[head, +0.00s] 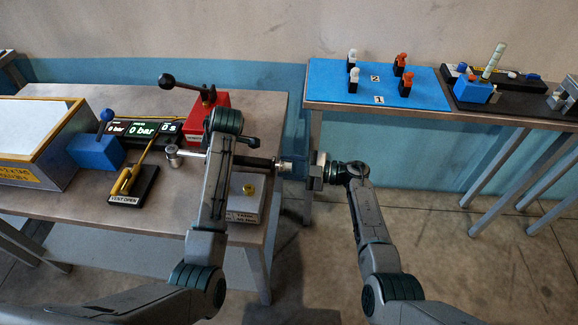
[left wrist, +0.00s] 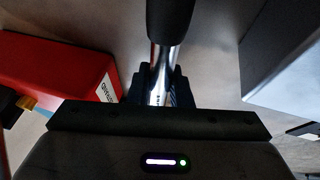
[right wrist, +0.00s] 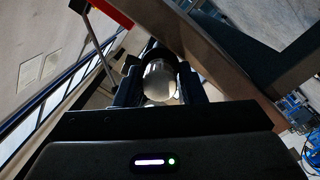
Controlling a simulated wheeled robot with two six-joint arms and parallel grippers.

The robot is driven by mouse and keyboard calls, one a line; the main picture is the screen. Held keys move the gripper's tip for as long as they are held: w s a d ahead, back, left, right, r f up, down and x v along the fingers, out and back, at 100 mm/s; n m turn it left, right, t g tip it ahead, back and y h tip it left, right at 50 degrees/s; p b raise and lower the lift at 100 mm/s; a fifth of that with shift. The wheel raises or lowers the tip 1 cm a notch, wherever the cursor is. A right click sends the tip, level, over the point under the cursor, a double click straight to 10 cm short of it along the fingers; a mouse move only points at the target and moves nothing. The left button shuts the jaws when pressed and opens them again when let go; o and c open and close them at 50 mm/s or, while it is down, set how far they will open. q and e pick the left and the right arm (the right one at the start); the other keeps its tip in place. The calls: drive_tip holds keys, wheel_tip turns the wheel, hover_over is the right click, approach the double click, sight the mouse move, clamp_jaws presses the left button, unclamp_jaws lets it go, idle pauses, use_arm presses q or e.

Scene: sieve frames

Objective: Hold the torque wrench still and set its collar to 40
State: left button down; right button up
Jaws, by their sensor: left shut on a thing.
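The torque wrench lies across the table's right side in the head view, with its ratchet head (head: 173,155) at left, black grip (head: 259,162) and silver collar end (head: 284,166) at right. My left gripper (left wrist: 160,88) is shut on the wrench's silver shaft (left wrist: 160,66), just below the black grip in the left wrist view. In the head view my left arm hides that hold. My right gripper (head: 300,167) is just beyond the table's right edge, facing the collar. In the right wrist view the round collar end (right wrist: 160,82) sits between its open fingers. The collar's scale is not readable.
A red box with a black-knobbed lever (head: 206,118) stands behind the wrench. A pressure display (head: 143,129), blue valve block (head: 97,152) and yellow lever (head: 128,180) lie left. A grey block with a yellow knob (head: 246,203) is in front. A second table (head: 420,113) stands right, past a gap.

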drive_tip(key=c, duration=0.5)
drive_tip(key=shift+c, duration=0.2)
drive_tip(key=n, duration=0.5)
drive_tip(key=shift+t, duration=0.3)
drive_tip(key=n+y, duration=0.1)
drive_tip(key=n, duration=0.5)
drive_tip(key=shift+f, duration=0.1)
drive_tip(key=o, duration=1)
